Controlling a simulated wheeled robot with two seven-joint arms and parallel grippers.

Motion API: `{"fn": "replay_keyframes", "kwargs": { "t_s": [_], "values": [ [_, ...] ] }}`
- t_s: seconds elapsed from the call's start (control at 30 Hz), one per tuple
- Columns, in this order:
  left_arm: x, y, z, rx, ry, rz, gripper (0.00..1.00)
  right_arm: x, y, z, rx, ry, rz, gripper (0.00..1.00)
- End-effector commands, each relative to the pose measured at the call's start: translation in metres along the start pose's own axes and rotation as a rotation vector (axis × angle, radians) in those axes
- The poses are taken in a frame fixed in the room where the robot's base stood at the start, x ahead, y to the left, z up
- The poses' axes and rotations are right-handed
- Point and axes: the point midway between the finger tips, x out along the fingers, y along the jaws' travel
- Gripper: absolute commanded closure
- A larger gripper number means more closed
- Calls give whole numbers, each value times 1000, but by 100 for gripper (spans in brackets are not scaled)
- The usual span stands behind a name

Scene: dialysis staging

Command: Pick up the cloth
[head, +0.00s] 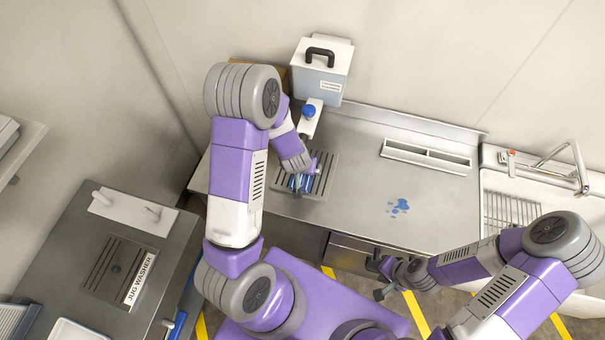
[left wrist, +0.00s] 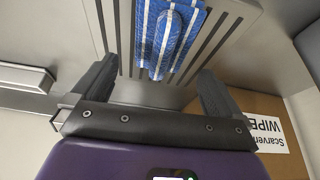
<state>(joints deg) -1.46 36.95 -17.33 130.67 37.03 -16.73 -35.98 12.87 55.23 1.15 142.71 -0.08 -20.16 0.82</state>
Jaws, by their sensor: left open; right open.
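The blue cloth with white stripes (left wrist: 172,35) lies folded on a grey slotted drain plate (left wrist: 232,22). In the head view the cloth (head: 301,183) shows partly under my left gripper (head: 308,168), on the slotted plate (head: 325,180) at the left part of the steel counter. In the left wrist view my left gripper (left wrist: 157,72) is open, its two fingers on either side of the cloth's near end, with nothing held. Whether the fingers touch the plate cannot be told. My right gripper (head: 384,281) is open and empty in front of the counter.
A blue spill (head: 398,206) lies on the steel counter (head: 350,215). A white dispenser with a black handle (head: 322,68) stands behind. A cardboard wipes box (left wrist: 262,120) is near my left gripper. A sink (head: 515,210) is right; a jug washer (head: 118,270) is left.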

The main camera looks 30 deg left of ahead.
Motion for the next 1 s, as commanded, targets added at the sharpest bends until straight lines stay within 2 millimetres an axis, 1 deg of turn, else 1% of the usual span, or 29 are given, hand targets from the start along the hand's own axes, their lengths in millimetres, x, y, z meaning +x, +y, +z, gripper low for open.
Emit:
{"fn": "replay_keyframes", "kwargs": {
  "t_s": [0.03,0.1,0.2,0.3,0.93,0.97,1.0],
  "values": [
    [9,-1,1,-1,-2,-1,0,4,1,0,0,0,0,56],
    [21,-1,2,-1,-3,-1,0,7,3,0,0,0,0,56],
    [36,-1,2,0,-2,-1,0,10,4,0,0,-1,0,56],
    [44,0,1,0,-1,-1,0,12,5,0,0,-1,0,56],
    [49,0,2,0,0,0,0,14,5,0,0,0,0,56],
    [49,0,2,0,0,0,2,14,5,0,0,0,0,56],
    [48,0,2,-1,0,0,8,14,5,0,0,0,0,56]
  ]
}}
